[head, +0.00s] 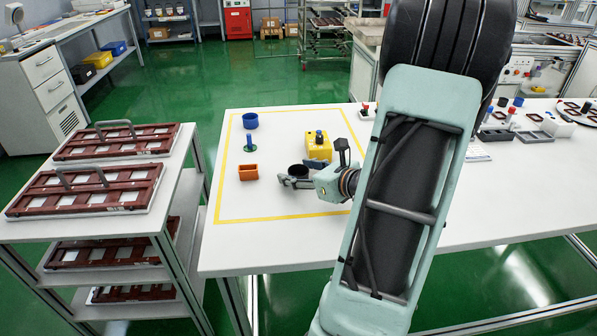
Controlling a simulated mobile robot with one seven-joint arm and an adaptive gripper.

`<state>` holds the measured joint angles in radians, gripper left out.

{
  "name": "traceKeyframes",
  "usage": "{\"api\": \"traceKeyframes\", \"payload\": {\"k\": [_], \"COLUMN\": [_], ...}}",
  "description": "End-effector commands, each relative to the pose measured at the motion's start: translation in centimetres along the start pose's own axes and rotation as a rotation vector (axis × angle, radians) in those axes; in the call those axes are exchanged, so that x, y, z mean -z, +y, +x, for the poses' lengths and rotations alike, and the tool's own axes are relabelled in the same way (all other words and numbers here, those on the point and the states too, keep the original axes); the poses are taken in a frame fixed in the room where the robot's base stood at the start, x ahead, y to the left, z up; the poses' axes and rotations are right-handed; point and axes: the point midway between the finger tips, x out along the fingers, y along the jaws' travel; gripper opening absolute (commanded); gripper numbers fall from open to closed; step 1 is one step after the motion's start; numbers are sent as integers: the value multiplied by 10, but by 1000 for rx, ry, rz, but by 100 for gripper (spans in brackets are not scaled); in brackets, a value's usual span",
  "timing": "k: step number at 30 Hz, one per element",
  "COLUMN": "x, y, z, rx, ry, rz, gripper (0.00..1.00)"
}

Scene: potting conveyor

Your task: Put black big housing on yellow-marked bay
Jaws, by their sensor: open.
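A black round housing (298,171), open at the top, is on the white table inside the bay outlined by yellow tape (217,180). My gripper (287,178) reaches in from the right, low over the table. Its jaws are open, with the fingers right at the black housing. The fingers partly hide the housing's lower part, and I cannot tell whether they touch it. My arm hides the right part of the bay.
A blue cup (250,120), a blue part on a green base (249,145), an orange box (248,172) and a yellow button box (318,149) also stand inside the outline. The bay's front is clear. A cart with brown trays (85,190) stands left.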

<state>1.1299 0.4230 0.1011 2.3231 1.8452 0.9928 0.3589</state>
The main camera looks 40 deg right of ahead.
Motion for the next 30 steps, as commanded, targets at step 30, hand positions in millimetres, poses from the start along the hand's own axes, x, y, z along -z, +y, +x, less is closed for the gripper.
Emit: {"api": "traceKeyframes", "payload": {"k": [30], "x": [-2], "y": [0], "z": [-121], "rx": [0], "ry": [0], "rz": [0], "gripper": [55]}}
